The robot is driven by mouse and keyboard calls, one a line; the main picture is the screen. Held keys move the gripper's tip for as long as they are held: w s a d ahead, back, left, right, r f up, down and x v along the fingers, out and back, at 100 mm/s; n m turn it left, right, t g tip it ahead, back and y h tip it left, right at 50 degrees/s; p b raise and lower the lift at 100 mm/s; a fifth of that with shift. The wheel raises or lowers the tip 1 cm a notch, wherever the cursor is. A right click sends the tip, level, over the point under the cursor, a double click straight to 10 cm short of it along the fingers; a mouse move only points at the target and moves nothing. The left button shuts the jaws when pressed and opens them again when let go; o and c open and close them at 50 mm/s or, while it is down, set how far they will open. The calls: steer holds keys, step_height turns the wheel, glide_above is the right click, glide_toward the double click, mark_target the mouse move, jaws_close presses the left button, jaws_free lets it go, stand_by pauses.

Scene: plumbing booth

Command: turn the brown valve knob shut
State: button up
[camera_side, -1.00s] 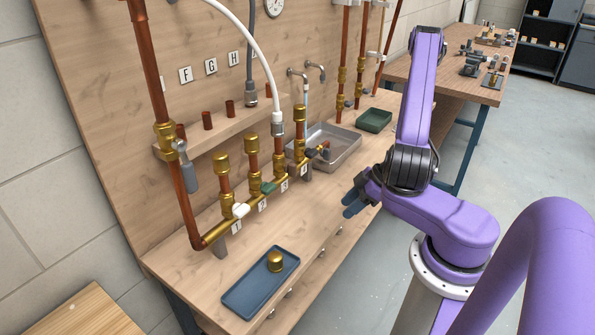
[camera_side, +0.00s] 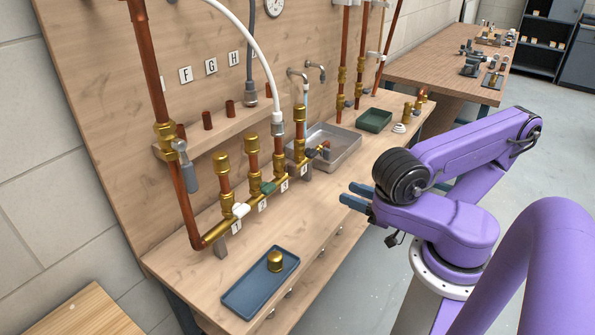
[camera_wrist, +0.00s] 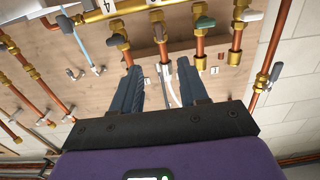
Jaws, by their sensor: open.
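A brass manifold (camera_side: 262,194) with several numbered upright outlets stands on the bench. In the wrist view a small brownish knob (camera_wrist: 158,33) sits on a middle outlet, between a green knob (camera_wrist: 205,22) and a dark knob (camera_wrist: 118,40). It is too small to read its angle, and I cannot make it out surely in the side view. My gripper (camera_side: 349,194) is open and empty, in the air right of the manifold, past the bench's front edge. In the wrist view its two blue fingers (camera_wrist: 159,68) point toward the manifold, apart from every knob.
A white knob (camera_side: 240,210) is on the outlet nearest the side camera. A blue tray (camera_side: 238,301) with a brass cap (camera_side: 275,261) lies at the bench's near end. A metal basin (camera_side: 343,155) and green tray (camera_side: 374,121) stand behind.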

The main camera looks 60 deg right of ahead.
mark_target(296, 170)
steer(key=shift+r, duration=0.15)
steer(key=shift+w, duration=0.15)
steer(key=shift+w, duration=8.55)
jaws_close()
